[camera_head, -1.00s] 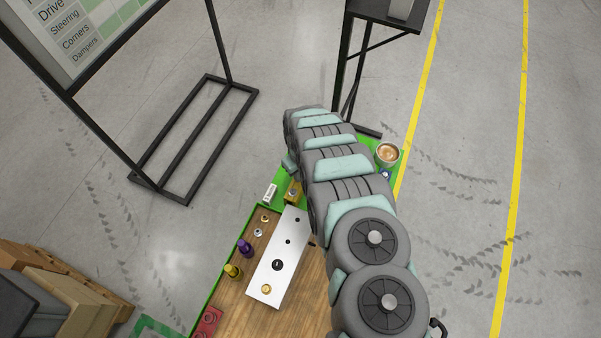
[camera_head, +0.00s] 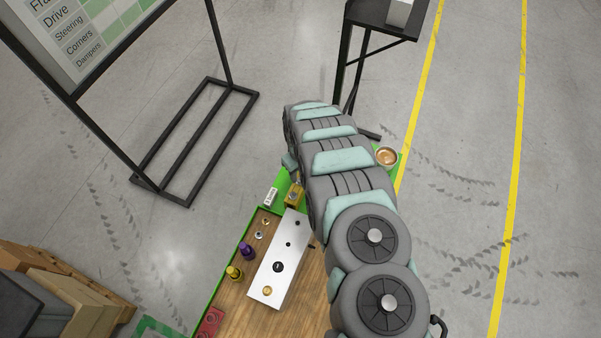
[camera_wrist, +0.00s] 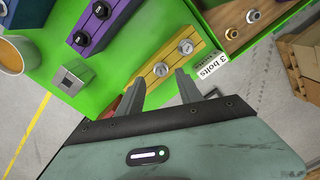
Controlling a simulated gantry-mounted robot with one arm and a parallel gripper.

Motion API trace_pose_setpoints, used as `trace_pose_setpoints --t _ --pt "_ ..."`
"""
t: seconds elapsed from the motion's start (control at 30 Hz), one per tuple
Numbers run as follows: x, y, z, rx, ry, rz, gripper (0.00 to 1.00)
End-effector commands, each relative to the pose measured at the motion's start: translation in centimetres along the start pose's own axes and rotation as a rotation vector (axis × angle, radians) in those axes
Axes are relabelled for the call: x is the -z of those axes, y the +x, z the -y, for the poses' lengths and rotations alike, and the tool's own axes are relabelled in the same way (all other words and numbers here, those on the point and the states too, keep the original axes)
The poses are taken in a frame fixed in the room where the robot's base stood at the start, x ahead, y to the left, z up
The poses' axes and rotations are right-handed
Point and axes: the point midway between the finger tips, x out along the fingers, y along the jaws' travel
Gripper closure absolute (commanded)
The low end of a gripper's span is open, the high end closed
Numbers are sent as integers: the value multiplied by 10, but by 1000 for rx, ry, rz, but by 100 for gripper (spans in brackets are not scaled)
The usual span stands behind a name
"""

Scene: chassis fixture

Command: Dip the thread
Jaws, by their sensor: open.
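In the wrist view, a yellow block (camera_wrist: 170,58) holds upright bolts with silver heads, one nearer bolt (camera_wrist: 160,69) and one farther bolt (camera_wrist: 186,46). My gripper (camera_wrist: 160,88) is open and empty, its fingers spread just on the near side of the yellow block. In the head view, the yellow block (camera_head: 293,195) shows beside my arm, which hides most of the gripper.
A cup of brown liquid (camera_wrist: 10,58) stands at the left in the wrist view. A "3 bolts" label (camera_wrist: 209,67) lies beside the yellow block. In the head view, a white plate with holes (camera_head: 272,269) lies on the wooden bench (camera_head: 230,305), with small brass and silver fittings beside it.

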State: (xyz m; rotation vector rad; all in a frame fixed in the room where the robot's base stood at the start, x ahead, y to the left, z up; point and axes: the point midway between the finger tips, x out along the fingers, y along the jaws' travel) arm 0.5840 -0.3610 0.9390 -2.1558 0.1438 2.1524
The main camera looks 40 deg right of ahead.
Motion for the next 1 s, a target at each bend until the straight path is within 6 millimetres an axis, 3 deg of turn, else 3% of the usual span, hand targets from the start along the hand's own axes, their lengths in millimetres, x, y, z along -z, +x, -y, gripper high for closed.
trace_pose_setpoints --t 0.03,0.4,1.0 --pt "0 -10 0 0 0 2 57" --pt "0 -52 0 0 -1 2 57" --pt "6 -48 3 -5 -2 -16 57"
